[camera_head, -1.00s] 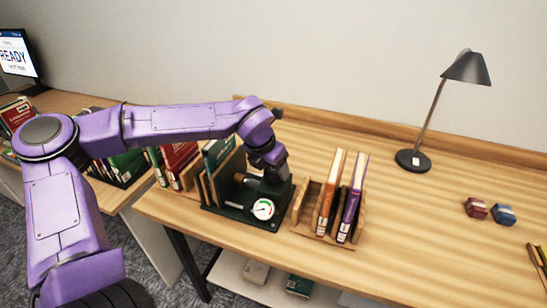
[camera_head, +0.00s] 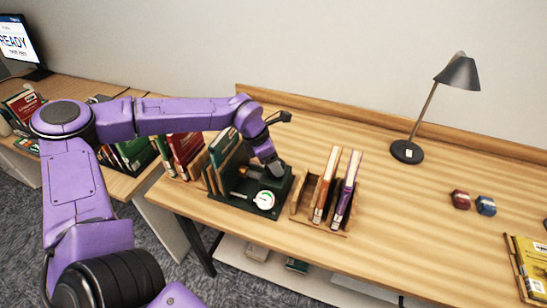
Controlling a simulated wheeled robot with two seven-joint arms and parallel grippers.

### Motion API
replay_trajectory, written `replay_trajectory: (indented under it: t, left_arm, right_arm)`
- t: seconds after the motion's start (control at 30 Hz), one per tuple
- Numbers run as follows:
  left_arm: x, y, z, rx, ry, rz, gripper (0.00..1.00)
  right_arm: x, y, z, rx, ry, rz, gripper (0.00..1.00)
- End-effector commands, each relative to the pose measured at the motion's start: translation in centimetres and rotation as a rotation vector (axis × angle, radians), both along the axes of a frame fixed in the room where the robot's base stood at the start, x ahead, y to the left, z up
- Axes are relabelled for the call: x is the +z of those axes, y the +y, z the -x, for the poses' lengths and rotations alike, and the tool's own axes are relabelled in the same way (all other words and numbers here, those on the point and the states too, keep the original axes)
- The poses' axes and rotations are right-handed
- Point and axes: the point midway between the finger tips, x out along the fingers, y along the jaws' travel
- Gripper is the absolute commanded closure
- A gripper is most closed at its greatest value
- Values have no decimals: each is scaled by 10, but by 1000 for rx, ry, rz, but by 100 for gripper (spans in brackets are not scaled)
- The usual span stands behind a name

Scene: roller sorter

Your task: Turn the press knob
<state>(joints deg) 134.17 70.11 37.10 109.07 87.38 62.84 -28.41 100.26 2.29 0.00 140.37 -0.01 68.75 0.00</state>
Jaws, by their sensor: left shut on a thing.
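The press (camera_head: 236,203) is a dark green device on the wooden desk, with a round white gauge (camera_head: 264,200) on its front right corner. A green book (camera_head: 223,147) and wooden boards stand in its left side. My left gripper (camera_head: 273,166) reaches down over the back right of the press and is shut on the press knob, which its fingers and wrist mostly hide. A brownish round part (camera_head: 250,172) shows just left of the fingers. My right gripper is not in view.
A wooden rack (camera_head: 298,206) with an orange and a purple book stands close right of the press. Red and green books stand to its left. A black lamp (camera_head: 407,152) and red and blue blocks (camera_head: 461,200) are farther right. The desk between is clear.

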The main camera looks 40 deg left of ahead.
Motion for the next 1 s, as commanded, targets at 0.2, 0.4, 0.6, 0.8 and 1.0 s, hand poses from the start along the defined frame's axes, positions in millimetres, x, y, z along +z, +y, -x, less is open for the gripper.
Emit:
replay_trajectory:
  t: [0.2,0.4,0.6,0.8,1.0]
  left_arm:
    - [0,0,0,-13,0,-1,70]
    - [0,0,0,-12,0,-2,70]
    - [0,0,0,-12,0,-1,15]
    - [0,0,0,-12,0,-1,15]
    - [22,6,6,-10,-6,1,15]
  right_arm:
    - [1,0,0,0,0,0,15]
    - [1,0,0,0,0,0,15]
    - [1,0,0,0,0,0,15]
    - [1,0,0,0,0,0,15]
    - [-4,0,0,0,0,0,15]
